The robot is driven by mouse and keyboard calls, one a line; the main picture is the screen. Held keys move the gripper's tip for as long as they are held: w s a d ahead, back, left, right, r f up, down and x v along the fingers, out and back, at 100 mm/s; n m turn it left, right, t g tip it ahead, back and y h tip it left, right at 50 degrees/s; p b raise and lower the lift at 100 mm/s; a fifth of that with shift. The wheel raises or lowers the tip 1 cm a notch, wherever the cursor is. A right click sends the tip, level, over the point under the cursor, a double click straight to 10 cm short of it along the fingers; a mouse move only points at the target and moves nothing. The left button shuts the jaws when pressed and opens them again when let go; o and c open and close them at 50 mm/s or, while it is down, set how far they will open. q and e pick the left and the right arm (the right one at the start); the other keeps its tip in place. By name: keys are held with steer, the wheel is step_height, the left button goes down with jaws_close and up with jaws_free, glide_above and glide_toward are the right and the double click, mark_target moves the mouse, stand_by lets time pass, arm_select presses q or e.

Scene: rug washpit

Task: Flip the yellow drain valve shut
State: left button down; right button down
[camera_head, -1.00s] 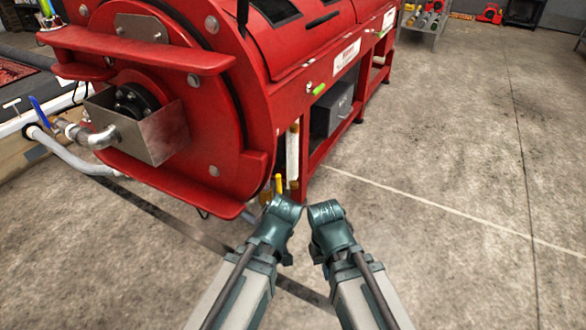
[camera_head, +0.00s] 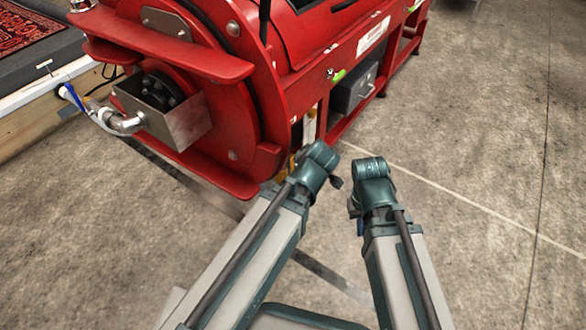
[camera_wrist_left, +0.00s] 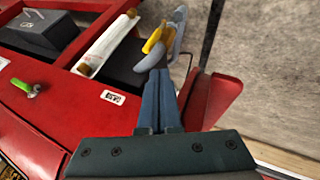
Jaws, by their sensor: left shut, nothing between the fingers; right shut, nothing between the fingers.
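The yellow drain valve handle (camera_wrist_left: 154,38) shows in the left wrist view, in front of a grey pipe piece at the red machine's lower edge. My left gripper (camera_wrist_left: 159,72) is shut and empty, its blue fingertips just short of the handle; I cannot tell whether they touch. In the head view the left wrist covers the left fingers and most of the valve area. My right gripper (camera_head: 357,222) is shut and empty, mostly hidden by its own wrist, over the floor to the right of the left arm.
The big red drum machine (camera_head: 232,95) fills the upper left, with a steel box (camera_head: 180,125) on its end. A grey box (camera_head: 355,88) sits in its frame. A green handle (camera_wrist_left: 32,88) is on its side. Concrete floor (camera_head: 480,150) lies clear at right.

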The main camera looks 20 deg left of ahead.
mark_target(293, 167)
arm_select(q)
steer(key=b+x, duration=1.5)
steer(key=x, duration=0.3)
steer(key=shift+w+a+f, duration=0.1)
steer(key=shift+f, duration=0.2)
steer(key=shift+b+x, duration=0.5)
steer(key=shift+x, duration=0.25)
steer(key=shift+w+r, duration=0.1)
steer(key=shift+w+d+r+g+p, duration=0.1)
steer(key=shift+w+r+g+p, duration=0.05)
steer(key=shift+w+g+p, duration=0.2)
steer(key=shift+w+d+r+g+p, duration=0.1)
steer(key=shift+w+g+p, duration=0.15)
steer(key=shift+w+p, duration=0.2)
steer(key=w+d+f+m+g+y+b, duration=0.1)
steer(key=w+d+f+g+b, duration=0.3)
steer(key=w+f+b, duration=0.3)
steer(key=shift+w+f+m+y, duration=0.3)
steer(key=shift+w+f+y, duration=0.1)
steer(key=shift+w, duration=1.7)
steer(key=shift+w+d+b, duration=0.1)
steer(key=shift+d+b, duration=0.05)
steer(key=shift+b, duration=0.15)
